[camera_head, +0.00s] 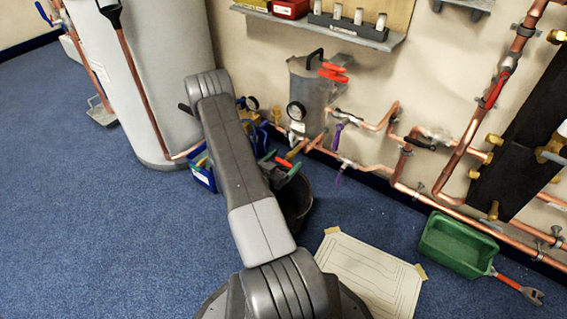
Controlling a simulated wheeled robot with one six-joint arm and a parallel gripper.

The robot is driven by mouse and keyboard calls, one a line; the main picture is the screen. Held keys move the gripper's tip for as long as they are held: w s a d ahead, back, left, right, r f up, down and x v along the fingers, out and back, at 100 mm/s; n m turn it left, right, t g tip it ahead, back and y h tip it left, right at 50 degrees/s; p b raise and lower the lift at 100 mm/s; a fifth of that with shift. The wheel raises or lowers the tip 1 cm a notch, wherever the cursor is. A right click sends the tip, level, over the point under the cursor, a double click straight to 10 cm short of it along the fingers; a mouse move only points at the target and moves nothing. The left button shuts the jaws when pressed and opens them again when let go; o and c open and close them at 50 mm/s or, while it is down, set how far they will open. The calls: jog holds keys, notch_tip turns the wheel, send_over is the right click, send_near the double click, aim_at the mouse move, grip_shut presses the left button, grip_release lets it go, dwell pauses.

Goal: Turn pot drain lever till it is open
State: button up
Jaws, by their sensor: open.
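The pot (311,98) is a grey canister on the wall with a black top handle, red clips and a round gauge. Below it, a small red lever (284,162) shows low down by the copper pipe; I take it as the drain lever. My gripper (280,164), dark with green fingertips, is open right at this lever, with the red part showing between the tips. I cannot tell whether the fingers touch it. My arm hides part of the area to the left. The lever's exact angle is too small to tell.
A black bucket (297,205) stands on the floor below the gripper. A blue tool bin (201,176) sits left of my arm.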

jog(key=shift+c, duration=0.3)
jog(key=c, duration=0.9)
jog(key=shift+n, duration=0.3)
jog(key=n, duration=0.3)
jog(key=shift+w+n, duration=0.1)
jog(key=shift+n, duration=0.2)
jog(key=n, duration=0.3)
jog(key=shift+a+n, duration=0.15)
jog(key=shift+n, duration=0.15)
jog(key=n, duration=0.3)
jog(key=shift+w+f, duration=0.1)
jog(key=shift+f, duration=0.05)
jog(key=shift+a+f+n+p, duration=0.1)
jog(key=shift+n+p, duration=0.2)
jog(key=shift+n, duration=1.9)
